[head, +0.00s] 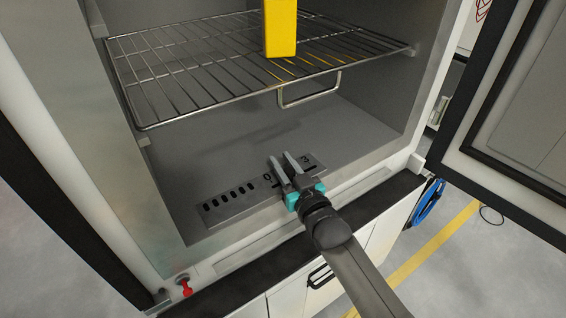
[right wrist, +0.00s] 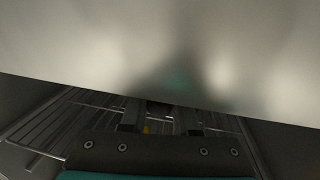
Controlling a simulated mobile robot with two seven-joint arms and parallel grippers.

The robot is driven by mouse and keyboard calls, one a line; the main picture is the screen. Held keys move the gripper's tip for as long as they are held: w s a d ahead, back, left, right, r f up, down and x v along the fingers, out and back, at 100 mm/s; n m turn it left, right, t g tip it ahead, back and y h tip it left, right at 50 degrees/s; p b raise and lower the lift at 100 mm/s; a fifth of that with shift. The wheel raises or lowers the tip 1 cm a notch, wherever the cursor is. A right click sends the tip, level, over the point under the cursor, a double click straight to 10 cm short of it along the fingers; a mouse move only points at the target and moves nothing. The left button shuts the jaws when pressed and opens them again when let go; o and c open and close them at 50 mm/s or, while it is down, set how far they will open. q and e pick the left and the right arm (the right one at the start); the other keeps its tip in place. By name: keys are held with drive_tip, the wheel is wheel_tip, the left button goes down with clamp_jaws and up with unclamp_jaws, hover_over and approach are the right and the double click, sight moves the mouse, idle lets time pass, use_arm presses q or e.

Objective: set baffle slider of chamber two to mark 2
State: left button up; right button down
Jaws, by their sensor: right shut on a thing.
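The baffle plate (head: 236,208) lies on the floor of the open chamber (head: 172,178), near its front edge. It has a row of dark slots at its left and a scale at its right. A 0 and a 3 are readable; the marks between them are hidden by my right gripper (head: 281,165). That gripper reaches in from the front right and is shut on the slider's knob, which its fingers hide in the head view. The slider's exact mark cannot be read. In the right wrist view the fingers (right wrist: 160,118) show below a pale, blurred surface. My left gripper is out of view.
A wire rack (head: 190,82) hangs above the plate, with a yellow block (head: 280,28) on it and a wire handle (head: 310,92) below. The open door (head: 515,130) stands at the right. A red-handled valve (head: 185,286) sits at the lower left.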

idle(0.5)
drive_tip(key=shift+w+d, duration=0.5)
drive_tip(key=shift+d, duration=0.35)
drive_tip(key=shift+w+d, duration=0.45)
drive_tip(key=shift+d, duration=0.35)
drive_tip(key=c, duration=0.7)
unclamp_jaws()
drive_tip(key=shift+a, duration=0.1)
drive_tip(key=shift+o, duration=0.2)
drive_tip(key=p+v, duration=0.2)
drive_tip(key=v, duration=1.3)
drive_tip(key=shift+s+p, duration=0.2)
drive_tip(key=shift+p, duration=0.15)
